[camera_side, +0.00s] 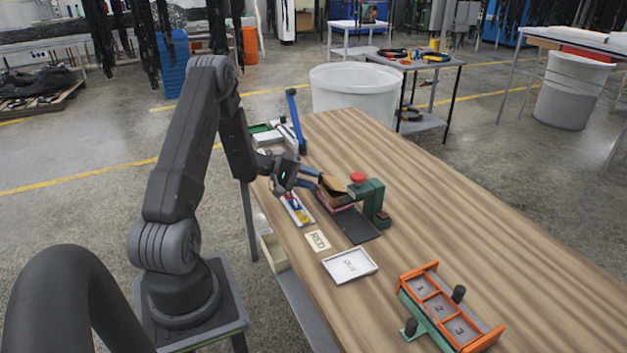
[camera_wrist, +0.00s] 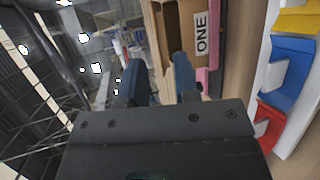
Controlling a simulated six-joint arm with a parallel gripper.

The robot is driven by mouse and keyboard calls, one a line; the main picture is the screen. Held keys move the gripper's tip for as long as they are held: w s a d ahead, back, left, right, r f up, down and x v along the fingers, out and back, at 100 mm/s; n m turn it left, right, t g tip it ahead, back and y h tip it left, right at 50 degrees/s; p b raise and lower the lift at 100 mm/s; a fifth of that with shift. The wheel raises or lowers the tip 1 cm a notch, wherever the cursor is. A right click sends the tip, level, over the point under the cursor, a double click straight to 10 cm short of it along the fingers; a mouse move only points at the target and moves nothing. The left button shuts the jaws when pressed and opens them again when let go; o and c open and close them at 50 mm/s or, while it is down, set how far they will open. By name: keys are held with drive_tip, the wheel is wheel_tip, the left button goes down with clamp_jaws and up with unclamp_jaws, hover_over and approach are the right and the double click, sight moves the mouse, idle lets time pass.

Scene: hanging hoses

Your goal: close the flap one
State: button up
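A small cardboard box (camera_side: 336,200) stands on the table with a brown flap (camera_side: 332,186) tilted up at its top. In the wrist view the box's brown inside (camera_wrist: 184,22) is visible beside a white label reading ONE (camera_wrist: 201,33). My gripper (camera_side: 316,178) is at the box's near left side, close to the raised flap. In the wrist view my gripper's two dark blue fingers (camera_wrist: 158,78) are apart, with a tan box edge showing beyond the gap. I cannot tell whether a finger touches the flap.
A green press with a red knob (camera_side: 370,195) stands close right of the box. A dark mat (camera_side: 360,230), RED card (camera_side: 317,241), OUT tray (camera_side: 350,265) and orange numbered rack (camera_side: 440,305) lie nearer. A colourful tray (camera_side: 296,208) is at left. The table's far right is clear.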

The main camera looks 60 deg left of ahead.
sight(332, 183)
drive_tip(key=shift+c, duration=0.3)
